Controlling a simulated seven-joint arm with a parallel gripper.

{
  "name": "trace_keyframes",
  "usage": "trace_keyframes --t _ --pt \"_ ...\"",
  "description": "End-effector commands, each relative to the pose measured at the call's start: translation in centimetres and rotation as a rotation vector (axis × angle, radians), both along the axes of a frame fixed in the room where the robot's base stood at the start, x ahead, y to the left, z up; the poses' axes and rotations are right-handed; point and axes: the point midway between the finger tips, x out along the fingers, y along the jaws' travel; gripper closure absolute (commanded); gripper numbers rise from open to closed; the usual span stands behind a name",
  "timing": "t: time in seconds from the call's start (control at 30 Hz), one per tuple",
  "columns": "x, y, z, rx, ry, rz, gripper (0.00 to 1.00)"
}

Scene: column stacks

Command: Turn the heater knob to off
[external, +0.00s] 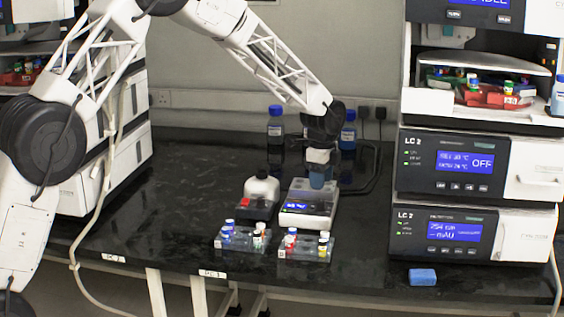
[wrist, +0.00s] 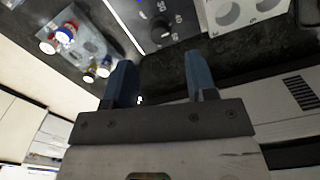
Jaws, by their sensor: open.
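A round black knob (wrist: 160,28) shows in the wrist view, on a dark panel (wrist: 143,22) with light markings around it.
Racks of capped vials (external: 242,238) (external: 304,245) stand at the front; one rack (wrist: 82,45) shows in the wrist view. LC units (external: 450,165) stand right. A blue block (external: 422,276) lies near the front edge.

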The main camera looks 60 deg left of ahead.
Motion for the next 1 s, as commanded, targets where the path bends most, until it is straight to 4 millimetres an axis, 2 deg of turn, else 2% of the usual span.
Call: trace_keyframes --t 0.5,0.7,1.0 --pt "0.0 0.0 -5.7 -0.001 0.001 0.000 0.48" --pt "0.0 0.0 -6.7 0.001 -0.001 0.000 0.48" --pt "0.0 0.0 -6.8 0.001 -0.001 0.000 0.48"
